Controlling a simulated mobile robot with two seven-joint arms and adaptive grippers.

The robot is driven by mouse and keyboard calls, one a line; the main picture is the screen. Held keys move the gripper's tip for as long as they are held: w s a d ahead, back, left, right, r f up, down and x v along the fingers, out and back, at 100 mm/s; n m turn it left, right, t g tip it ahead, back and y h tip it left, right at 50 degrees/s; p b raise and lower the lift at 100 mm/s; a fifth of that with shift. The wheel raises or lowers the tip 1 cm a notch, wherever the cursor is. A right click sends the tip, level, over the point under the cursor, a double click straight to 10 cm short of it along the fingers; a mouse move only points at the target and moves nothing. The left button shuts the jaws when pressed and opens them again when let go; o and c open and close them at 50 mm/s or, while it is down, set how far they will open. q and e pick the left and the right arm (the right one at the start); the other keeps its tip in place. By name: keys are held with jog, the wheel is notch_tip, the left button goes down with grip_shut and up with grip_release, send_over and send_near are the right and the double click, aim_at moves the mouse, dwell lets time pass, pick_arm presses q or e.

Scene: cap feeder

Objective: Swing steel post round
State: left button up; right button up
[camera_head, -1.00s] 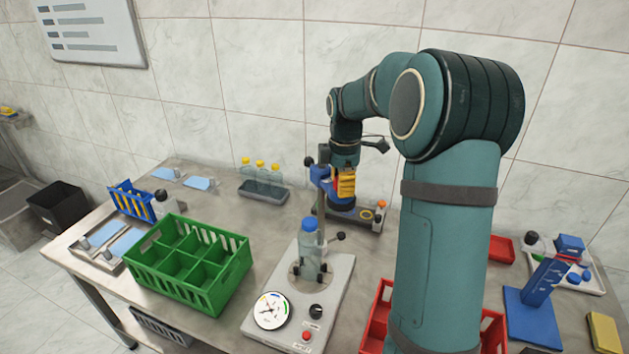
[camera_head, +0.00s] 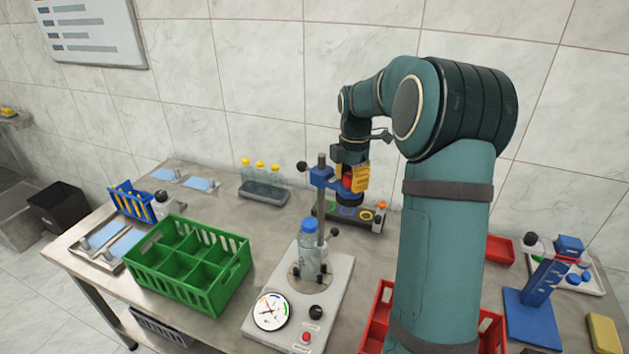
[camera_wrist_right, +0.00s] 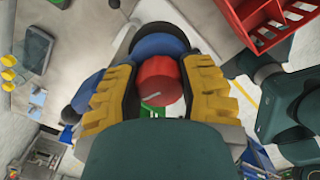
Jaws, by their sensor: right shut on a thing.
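The steel post (camera_head: 321,215) stands upright at the back of a light grey machine base (camera_head: 338,272). A blue collar (camera_head: 321,177) with a black ball knob (camera_head: 301,166) sits near its top. A blue arm runs right from the collar to my right gripper (camera_head: 352,180). The gripper's yellow fingers are shut around a red cylinder, which shows between them in the right wrist view (camera_wrist_right: 160,80). A dark blue round part (camera_wrist_right: 160,40) lies beyond it there. My left gripper is out of view.
A rack with coloured rings (camera_head: 367,222) lies behind and below my right gripper. Several yellow-capped bottles stand in a grey tray (camera_head: 268,195). A divided green crate (camera_head: 215,285) is left of the base. A red crate (camera_head: 376,318) is to the right, partly behind my arm.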

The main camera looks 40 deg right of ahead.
jog(key=shift+w+d+n, duration=0.1)
jog(key=shift+d+n, duration=0.25)
jog(key=shift+n, duration=0.15)
jog(key=shift+d, duration=0.1)
jog(key=shift+w+d+n+p, duration=0.2)
jog(key=shift+d+n+p, duration=0.15)
jog(key=shift+n, duration=0.3)
jog(key=shift+w+d+n+p, duration=0.2)
jog(key=shift+d+n, duration=0.25)
jog(key=shift+n, duration=0.2)
jog(key=o, duration=1.2)
jog(key=shift+r+p, duration=2.6)
jog(key=shift+r, duration=0.45)
